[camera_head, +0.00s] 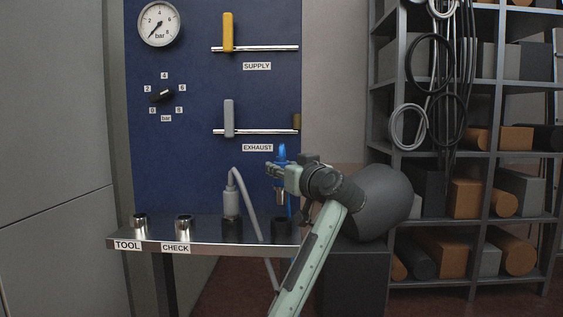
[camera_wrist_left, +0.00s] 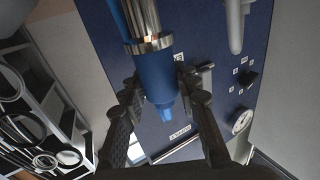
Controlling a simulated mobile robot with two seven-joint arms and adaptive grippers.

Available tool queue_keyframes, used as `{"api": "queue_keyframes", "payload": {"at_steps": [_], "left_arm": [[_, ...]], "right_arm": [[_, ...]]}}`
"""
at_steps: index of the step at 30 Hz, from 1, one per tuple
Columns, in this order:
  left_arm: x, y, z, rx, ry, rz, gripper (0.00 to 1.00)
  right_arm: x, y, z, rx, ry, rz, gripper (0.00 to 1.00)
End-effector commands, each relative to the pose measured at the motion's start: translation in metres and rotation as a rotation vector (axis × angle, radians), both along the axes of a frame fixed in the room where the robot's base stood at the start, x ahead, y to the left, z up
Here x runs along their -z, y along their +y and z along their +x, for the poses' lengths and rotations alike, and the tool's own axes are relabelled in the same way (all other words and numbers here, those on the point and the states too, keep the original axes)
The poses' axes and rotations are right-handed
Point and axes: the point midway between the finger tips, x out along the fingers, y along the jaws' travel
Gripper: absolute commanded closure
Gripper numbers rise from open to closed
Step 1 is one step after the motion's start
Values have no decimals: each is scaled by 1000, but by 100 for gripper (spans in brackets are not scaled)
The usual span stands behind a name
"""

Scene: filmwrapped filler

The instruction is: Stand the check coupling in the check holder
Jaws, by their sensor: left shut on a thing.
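My left gripper (camera_head: 281,171) is shut on a blue coupling (camera_head: 281,152) with a metal collar, held roughly upright above the right end of the shelf. In the left wrist view the blue coupling (camera_wrist_left: 158,58) sits between the two fingers of my left gripper (camera_wrist_left: 157,84). The check holder (camera_head: 183,226) is a short, shiny metal cup behind the CHECK label, left of the gripper; nothing stands in it. A grey coupling (camera_head: 231,200) with a grey hose stands in a dark holder. No label shows on either coupling. My right gripper is out of view.
A similar metal cup (camera_head: 140,225) stands behind the TOOL label. A dark holder (camera_head: 281,228) is below the blue coupling. The grey hose (camera_head: 254,205) loops down beside my arm. A blue panel (camera_head: 200,180) with gauge, knob and sliding levers rises behind the shelf (camera_head: 205,241).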

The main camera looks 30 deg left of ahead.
Motion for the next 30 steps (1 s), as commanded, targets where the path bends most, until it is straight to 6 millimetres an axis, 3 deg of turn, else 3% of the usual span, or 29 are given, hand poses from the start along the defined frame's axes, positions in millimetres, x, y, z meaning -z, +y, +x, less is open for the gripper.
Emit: {"api": "queue_keyframes", "payload": {"at_steps": [30], "left_arm": [[59, 0, 0, 0, -1, 1, 100]], "right_arm": [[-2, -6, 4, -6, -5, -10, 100]]}}
